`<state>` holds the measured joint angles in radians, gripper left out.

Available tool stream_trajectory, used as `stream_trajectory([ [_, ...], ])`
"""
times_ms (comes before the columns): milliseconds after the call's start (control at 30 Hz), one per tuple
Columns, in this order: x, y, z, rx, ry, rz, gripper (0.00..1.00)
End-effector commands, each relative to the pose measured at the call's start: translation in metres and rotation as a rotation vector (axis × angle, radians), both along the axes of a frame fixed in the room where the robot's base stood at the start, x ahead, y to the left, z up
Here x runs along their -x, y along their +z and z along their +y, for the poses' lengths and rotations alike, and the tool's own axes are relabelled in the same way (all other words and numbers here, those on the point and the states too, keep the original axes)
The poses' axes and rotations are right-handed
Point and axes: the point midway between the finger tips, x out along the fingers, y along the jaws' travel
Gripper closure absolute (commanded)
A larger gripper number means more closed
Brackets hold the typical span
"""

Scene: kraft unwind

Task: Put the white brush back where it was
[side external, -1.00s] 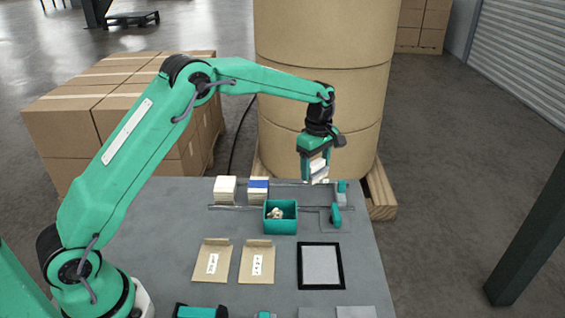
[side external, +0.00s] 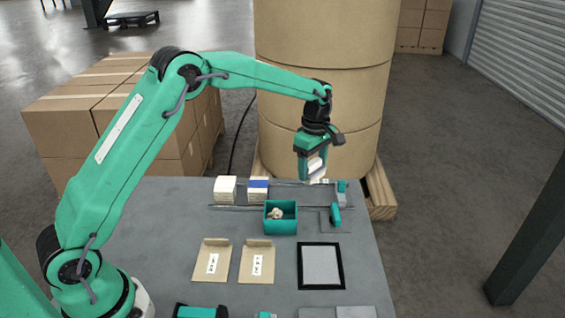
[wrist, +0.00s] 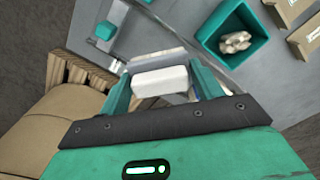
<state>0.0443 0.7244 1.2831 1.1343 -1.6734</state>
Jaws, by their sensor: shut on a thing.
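My gripper (side external: 313,170) is above the back edge of the grey table, in front of the big paper roll. It is shut on the white brush (side external: 317,162). In the wrist view the white brush (wrist: 160,81) sits between the two green fingers of my gripper (wrist: 162,88), with a pale grey part beside it. Its lower end is close to the thin rails along the back of the table. I cannot tell whether it touches anything below.
A green bin (side external: 281,226) with pale lumps is in front. A green-and-grey tool (side external: 342,190) stands close on the right. Kraft envelopes (side external: 212,246) and a black-framed panel (side external: 320,252) lie nearer.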

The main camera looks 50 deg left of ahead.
Motion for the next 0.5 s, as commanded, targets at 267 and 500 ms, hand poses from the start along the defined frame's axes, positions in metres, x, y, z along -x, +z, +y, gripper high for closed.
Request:
stream_trajectory([
  [267, 0.040, 0.016, -0.008, 0.000, 0.129, -0.002, 0.56],
  [500, 0.085, 0.025, -0.013, 0.001, 0.263, -0.002, 0.56],
])
